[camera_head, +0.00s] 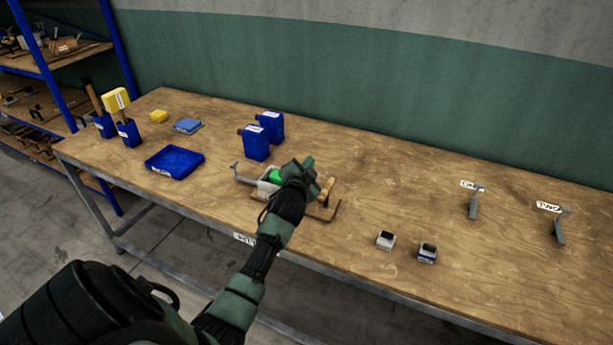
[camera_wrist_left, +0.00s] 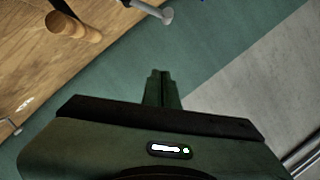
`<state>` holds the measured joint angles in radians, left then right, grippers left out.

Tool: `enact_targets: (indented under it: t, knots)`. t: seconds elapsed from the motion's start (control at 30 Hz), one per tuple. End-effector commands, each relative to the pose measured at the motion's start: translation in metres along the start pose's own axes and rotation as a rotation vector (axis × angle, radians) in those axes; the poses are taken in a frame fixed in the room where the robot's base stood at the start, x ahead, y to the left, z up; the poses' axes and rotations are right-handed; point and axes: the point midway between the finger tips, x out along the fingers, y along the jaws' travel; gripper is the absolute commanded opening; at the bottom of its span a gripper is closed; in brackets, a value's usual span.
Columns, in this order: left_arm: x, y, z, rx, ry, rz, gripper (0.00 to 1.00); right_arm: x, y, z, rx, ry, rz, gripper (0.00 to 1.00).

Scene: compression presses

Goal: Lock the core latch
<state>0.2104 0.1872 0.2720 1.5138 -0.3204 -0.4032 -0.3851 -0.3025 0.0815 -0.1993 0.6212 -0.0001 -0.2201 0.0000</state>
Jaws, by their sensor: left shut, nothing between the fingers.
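A small fixture with a wooden base board (camera_head: 325,212) sits near the middle of the bench. It has a light grey block (camera_head: 264,187), a green part (camera_head: 276,176), a wooden handle (camera_head: 327,188) and a thin metal lever (camera_head: 236,169) at its left. I cannot tell which part is the core latch. My left gripper (camera_head: 302,168) is over the fixture, shut and empty, and its arm hides part of it. In the left wrist view the shut fingers (camera_wrist_left: 162,75) are apart from the wooden handle (camera_wrist_left: 78,27) and a metal rod with a round end (camera_wrist_left: 166,16). My right gripper is not in view.
Two blue bottles (camera_head: 256,143) stand behind the fixture, and a blue tray (camera_head: 174,162) is to its left. Two small blocks (camera_head: 386,240) and two grey levers with labels (camera_head: 474,203) are to the right. The bench between is clear.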

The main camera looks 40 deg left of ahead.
Motion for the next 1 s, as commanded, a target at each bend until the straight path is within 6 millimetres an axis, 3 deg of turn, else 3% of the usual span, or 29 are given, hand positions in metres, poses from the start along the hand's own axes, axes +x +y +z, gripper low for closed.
enact_targets:
  t: [0.2,0.43,0.63,1.0]
  knots:
    - [-0.040,0.002,0.003,0.001,0.001,0.000,0.00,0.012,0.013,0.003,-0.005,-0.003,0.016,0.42]
    - [-0.070,0.000,0.002,0.000,0.001,0.000,0.00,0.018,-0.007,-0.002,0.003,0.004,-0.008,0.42]
    - [-0.080,-0.002,0.001,-0.001,0.000,0.000,0.00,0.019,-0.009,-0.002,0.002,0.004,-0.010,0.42]
    - [-0.080,-0.002,0.001,-0.001,0.000,0.000,0.00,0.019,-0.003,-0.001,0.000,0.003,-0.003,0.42]
